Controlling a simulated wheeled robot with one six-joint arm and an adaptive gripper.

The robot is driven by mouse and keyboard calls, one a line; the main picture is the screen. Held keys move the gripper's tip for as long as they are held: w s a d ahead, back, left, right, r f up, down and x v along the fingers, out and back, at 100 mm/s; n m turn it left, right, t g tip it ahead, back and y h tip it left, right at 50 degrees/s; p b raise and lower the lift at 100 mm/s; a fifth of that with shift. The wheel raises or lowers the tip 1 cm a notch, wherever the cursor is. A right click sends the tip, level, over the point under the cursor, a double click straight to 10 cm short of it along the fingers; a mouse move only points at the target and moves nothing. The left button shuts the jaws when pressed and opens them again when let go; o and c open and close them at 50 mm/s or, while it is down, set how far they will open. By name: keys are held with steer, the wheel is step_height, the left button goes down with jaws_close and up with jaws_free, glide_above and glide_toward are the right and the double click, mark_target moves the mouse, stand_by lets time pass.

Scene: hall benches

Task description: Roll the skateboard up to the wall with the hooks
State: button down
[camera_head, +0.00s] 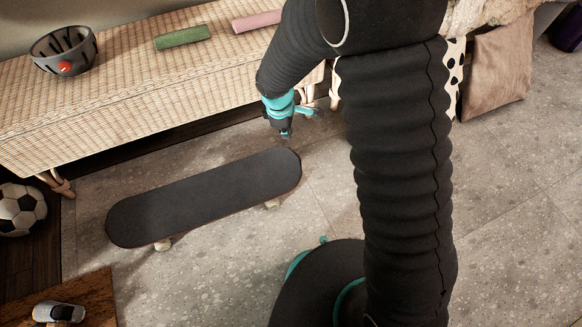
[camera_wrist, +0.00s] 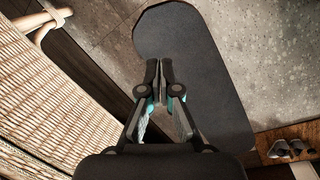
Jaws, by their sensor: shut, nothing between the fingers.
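The skateboard (camera_head: 203,198) has a black deck and pale wheels, and stands deck up on the grey tiled floor in front of the wicker bench. In the wrist view the deck (camera_wrist: 192,60) lies below and beyond my fingers. My gripper (camera_head: 286,134) is shut and empty near the board's right end, on the bench side. The fingertips (camera_wrist: 158,66) appear over the deck in the wrist view; I cannot tell whether they touch it. No wall hooks show in either view.
The wicker bench (camera_head: 110,105) carries a dark bowl (camera_head: 63,50), a green roll (camera_head: 182,37) and a pink roll (camera_head: 257,21). A football (camera_head: 20,209) lies at left. A wooden board (camera_head: 85,290) holds a shoe-like object (camera_head: 58,311). Open floor (camera_head: 520,200) lies at right, near a tan bag (camera_head: 497,72).

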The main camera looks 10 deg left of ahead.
mark_target(292, 174)
steer(key=s+a+f+n, duration=0.1)
steer(key=a+f+n, duration=0.1)
steer(key=f, duration=0.4)
steer(key=s+a+f+n+b, duration=0.1)
steer(key=s+a+f+n, duration=0.1)
steer(key=a+f, duration=0.2)
steer(key=s+a+f+n+h, duration=0.1)
steer(key=s+a+f+n, duration=0.1)
steer(key=f, duration=0.8)
steer(key=shift+s+a+f+n+g, duration=0.2)
steer(key=shift+a+f+n+g, duration=0.1)
steer(key=shift+a+g, duration=0.15)
steer(key=w+d, duration=0.2)
steer(key=d, duration=0.1)
steer(key=w+d, duration=0.2)
steer(key=d, duration=0.1)
steer(key=w+d+b, duration=0.1)
steer(key=w+d, duration=0.1)
steer(key=d, duration=0.2)
steer(key=shift+w+d, duration=0.1)
steer(key=shift+f, duration=0.55)
steer(key=shift+f+b, duration=0.3)
steer(key=shift+b, duration=0.05)
